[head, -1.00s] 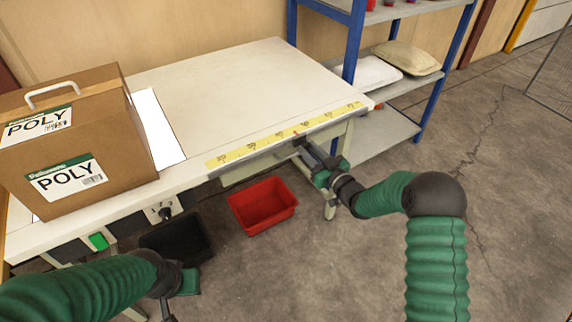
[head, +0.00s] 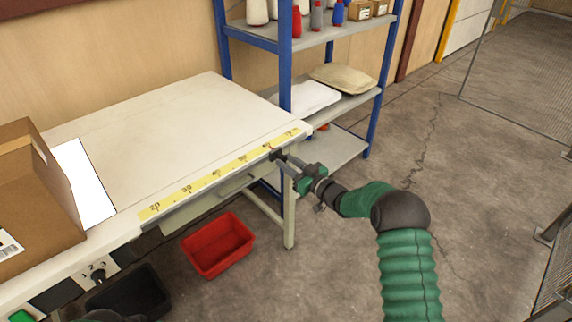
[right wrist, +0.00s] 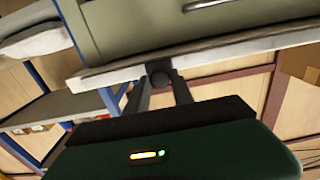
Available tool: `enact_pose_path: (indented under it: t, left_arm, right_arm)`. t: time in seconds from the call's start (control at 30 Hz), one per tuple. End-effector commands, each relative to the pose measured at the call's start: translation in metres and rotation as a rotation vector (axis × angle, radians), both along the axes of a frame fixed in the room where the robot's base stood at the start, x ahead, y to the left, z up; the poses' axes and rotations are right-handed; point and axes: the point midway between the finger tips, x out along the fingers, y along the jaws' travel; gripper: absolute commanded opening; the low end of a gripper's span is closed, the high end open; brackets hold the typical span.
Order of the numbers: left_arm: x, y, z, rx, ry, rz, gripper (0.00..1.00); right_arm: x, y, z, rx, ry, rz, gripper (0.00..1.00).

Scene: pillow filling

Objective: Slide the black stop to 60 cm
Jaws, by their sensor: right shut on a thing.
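The black stop (head: 275,154) sits on the front edge of the table, at the yellow ruler strip (head: 200,183). It is close to the 60 mark; the small print is too coarse to tell whether it is exactly there. My right gripper (head: 284,161) reaches in from the right and is shut on the stop. In the right wrist view, the fingers (right wrist: 160,88) hold the stop's dark round knob (right wrist: 160,77) below the table edge. My left gripper is out of the head view; only a dark part of that arm shows at the bottom left.
A cardboard box (head: 35,195) and a white sheet (head: 83,185) are on the table's left side. A red bin (head: 218,245) and a black bin (head: 130,293) are below the front edge. A blue-framed shelf (head: 284,60) stands behind the table's right end. The tabletop's middle is clear.

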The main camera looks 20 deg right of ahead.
Motion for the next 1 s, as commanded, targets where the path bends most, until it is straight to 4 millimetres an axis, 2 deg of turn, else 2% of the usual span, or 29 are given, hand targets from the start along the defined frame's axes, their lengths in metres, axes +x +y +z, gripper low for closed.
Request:
enact_pose_path:
  t: [0.1, 0.13, 0.27, 0.57, 0.67, 0.77, 1.0]
  left_arm:
    - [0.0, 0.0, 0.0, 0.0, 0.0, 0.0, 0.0]
    - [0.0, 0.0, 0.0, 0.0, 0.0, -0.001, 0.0]
    - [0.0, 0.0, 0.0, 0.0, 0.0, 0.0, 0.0]
    - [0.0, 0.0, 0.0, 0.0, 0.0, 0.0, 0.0]
    - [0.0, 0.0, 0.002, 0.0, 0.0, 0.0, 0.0]
    - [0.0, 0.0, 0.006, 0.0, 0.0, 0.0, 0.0]
    - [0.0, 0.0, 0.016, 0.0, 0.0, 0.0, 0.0]
  right_arm:
    - [0.0, -0.001, 0.0, 0.001, 0.0, -0.001, 0.0]
    - [0.0, -0.001, 0.0, 0.001, 0.0, -0.002, 0.32]
    - [0.0, 0.0, 0.0, 0.001, 0.0, -0.001, 0.49]
    - [-0.001, 0.0, 0.0, 0.001, 0.0, 0.0, 0.5]
    - [-0.009, -0.005, 0.001, 0.002, 0.001, -0.001, 0.5]
    - [-0.027, -0.014, 0.002, 0.002, 0.002, -0.003, 0.5]
    - [-0.09, -0.045, 0.002, 0.002, 0.003, -0.003, 0.5]
